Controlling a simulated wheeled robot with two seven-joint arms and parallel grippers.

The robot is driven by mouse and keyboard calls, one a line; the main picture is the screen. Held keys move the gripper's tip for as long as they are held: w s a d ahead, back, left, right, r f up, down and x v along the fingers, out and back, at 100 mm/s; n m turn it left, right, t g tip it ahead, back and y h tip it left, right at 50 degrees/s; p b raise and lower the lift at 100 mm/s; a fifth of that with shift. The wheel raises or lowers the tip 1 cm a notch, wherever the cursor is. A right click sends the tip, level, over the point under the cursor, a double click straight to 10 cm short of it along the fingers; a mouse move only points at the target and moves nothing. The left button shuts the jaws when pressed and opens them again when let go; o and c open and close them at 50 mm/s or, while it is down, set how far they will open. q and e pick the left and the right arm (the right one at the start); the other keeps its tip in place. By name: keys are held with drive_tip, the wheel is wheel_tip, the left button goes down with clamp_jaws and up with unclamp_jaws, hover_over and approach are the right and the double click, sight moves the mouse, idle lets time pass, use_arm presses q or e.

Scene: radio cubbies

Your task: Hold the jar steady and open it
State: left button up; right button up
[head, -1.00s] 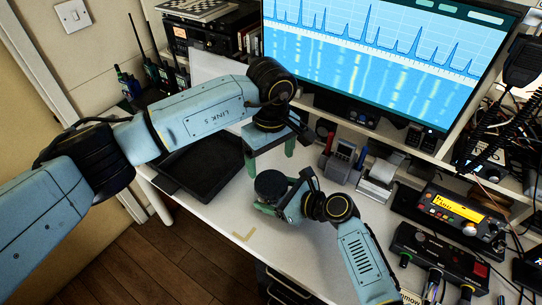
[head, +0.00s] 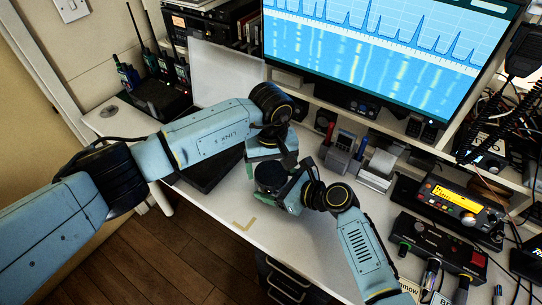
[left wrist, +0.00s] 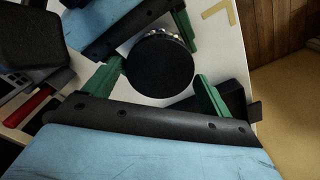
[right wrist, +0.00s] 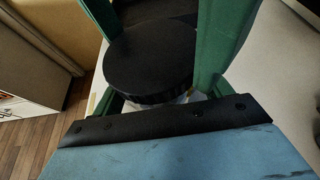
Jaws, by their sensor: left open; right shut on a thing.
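The jar shows mostly as its round black lid (head: 270,174), above the white desk near its front edge. In the left wrist view the lid (left wrist: 158,68) lies between the green fingertips of my left gripper (left wrist: 159,72), which is open. In the head view my left gripper (head: 272,158) is close above the lid, its fingers mostly hidden. My right gripper (head: 285,192) is shut on the jar from the right. In the right wrist view its green fingers flank the lid (right wrist: 150,62); a pale bit of jar body (right wrist: 188,97) shows beneath. The rest of the body is hidden.
A black tray (head: 208,174) lies on the desk under my left arm. A phone-like device in a holder (head: 340,152), a radio with a yellow display (head: 455,206) and a black control box (head: 437,248) stand to the right. Bare desk (head: 225,207) is at the front left.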

use_arm(q)
drive_tip(key=shift+f, duration=0.35)
drive_tip(key=c, duration=0.8)
drive_tip(key=n, duration=1.4)
drive_tip(key=shift+n, duration=0.4)
drive_tip(key=n, duration=0.5)
drive_tip(key=shift+n, duration=0.4)
